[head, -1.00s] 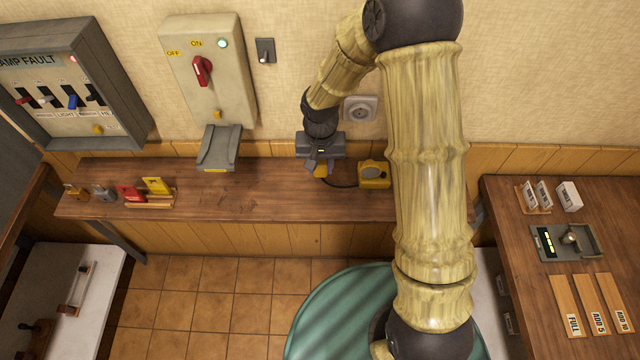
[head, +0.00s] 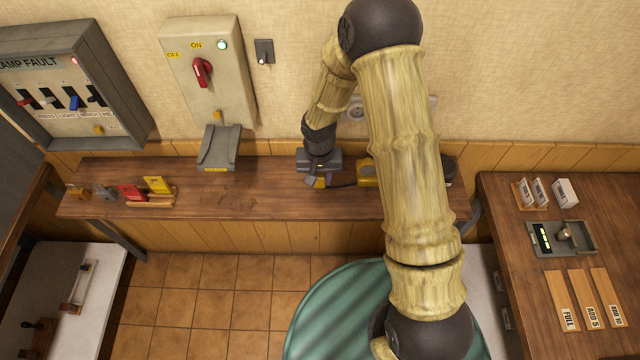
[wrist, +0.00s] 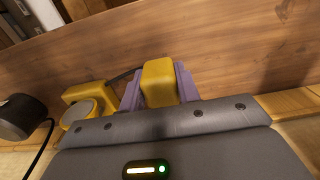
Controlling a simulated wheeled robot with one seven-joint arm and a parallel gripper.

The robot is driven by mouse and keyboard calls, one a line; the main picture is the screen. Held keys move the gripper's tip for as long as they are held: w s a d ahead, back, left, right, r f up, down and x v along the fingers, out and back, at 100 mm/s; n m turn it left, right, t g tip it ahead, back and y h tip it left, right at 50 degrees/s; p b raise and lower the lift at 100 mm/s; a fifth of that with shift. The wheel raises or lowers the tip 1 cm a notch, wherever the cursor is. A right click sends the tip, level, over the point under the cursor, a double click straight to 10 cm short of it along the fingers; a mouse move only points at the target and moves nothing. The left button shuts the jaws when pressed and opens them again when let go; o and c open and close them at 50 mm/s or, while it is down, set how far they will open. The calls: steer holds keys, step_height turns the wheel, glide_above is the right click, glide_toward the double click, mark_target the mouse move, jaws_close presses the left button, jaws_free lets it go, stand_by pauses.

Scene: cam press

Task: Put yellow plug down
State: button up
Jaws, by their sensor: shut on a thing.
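The yellow plug (wrist: 158,82) is between the purple fingers of my gripper (wrist: 158,92) in the wrist view, and the fingers are shut on it. In the head view my gripper (head: 318,181) is low over the wooden shelf (head: 240,188), with a bit of the plug (head: 317,184) showing under it. I cannot tell whether the plug touches the shelf. A dark cord runs from the plug to a yellow box (head: 367,172) just right of it. This box (wrist: 90,97) is left of the plug in the wrist view.
A wall socket (head: 357,112) is behind my arm. A grey cradle (head: 219,146) below the red-handled switch box (head: 207,78) stands left of my gripper. Red and yellow cards (head: 155,186) stand further left. The shelf between is clear. A dark round object (wrist: 20,117) is beside the yellow box.

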mark_target(319, 194)
steer(key=shift+f, duration=0.1)
steer(key=shift+f+p, duration=0.6)
steer(key=shift+f, duration=1.4)
steer(key=shift+f+b, duration=0.4)
steer(key=shift+f, duration=0.25)
steer(key=o, duration=1)
steer(key=shift+r, duration=0.2)
